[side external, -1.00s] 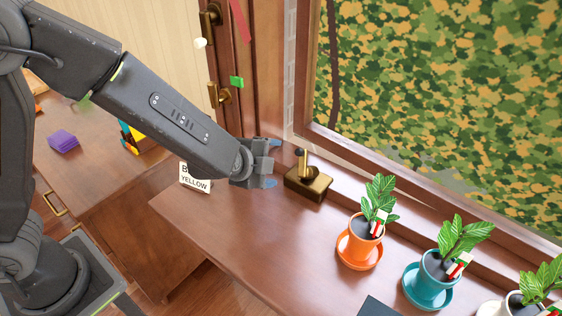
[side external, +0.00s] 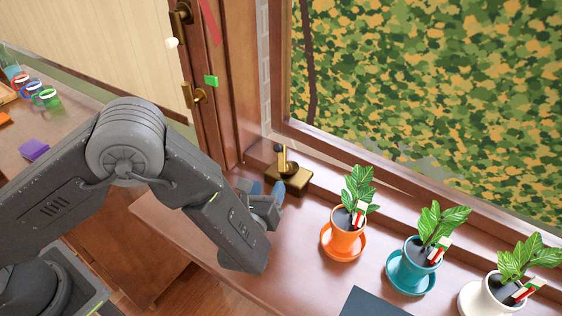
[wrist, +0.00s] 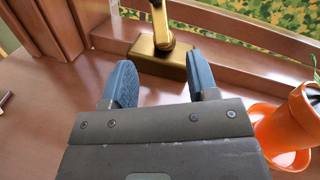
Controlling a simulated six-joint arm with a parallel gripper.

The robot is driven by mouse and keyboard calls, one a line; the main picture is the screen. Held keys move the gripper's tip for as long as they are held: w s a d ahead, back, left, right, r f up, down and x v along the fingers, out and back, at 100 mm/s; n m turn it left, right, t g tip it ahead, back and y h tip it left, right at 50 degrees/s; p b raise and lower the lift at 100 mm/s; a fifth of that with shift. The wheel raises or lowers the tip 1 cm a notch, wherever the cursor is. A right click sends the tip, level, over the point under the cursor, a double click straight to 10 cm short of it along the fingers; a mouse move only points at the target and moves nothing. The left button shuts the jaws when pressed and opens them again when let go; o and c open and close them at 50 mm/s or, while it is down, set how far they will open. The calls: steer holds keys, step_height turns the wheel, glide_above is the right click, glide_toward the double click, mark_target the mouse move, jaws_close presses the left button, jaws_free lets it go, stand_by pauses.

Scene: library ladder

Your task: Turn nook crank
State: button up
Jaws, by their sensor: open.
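The nook crank is a brass crank (side external: 288,172) on a block base, standing at the back of the wooden sill by the window frame. In the wrist view the crank (wrist: 160,50) stands just beyond my fingertips, with its upright arm between the two finger lines. My gripper (side external: 268,190) is open and empty, with blue finger pads, in front of the crank and a little to its left. In the wrist view the open gripper (wrist: 158,78) points at the brass base, and the right finger overlaps the base in the picture. I cannot tell whether they touch.
An orange potted plant (side external: 345,240) stands close to the right of the crank, with a teal pot (side external: 412,268) and a white pot (side external: 490,296) farther right. A dark flat object (side external: 375,303) lies at the front edge.

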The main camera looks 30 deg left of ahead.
mark_target(281, 163)
steer(key=x, duration=1)
steer(key=shift+w, duration=0.1)
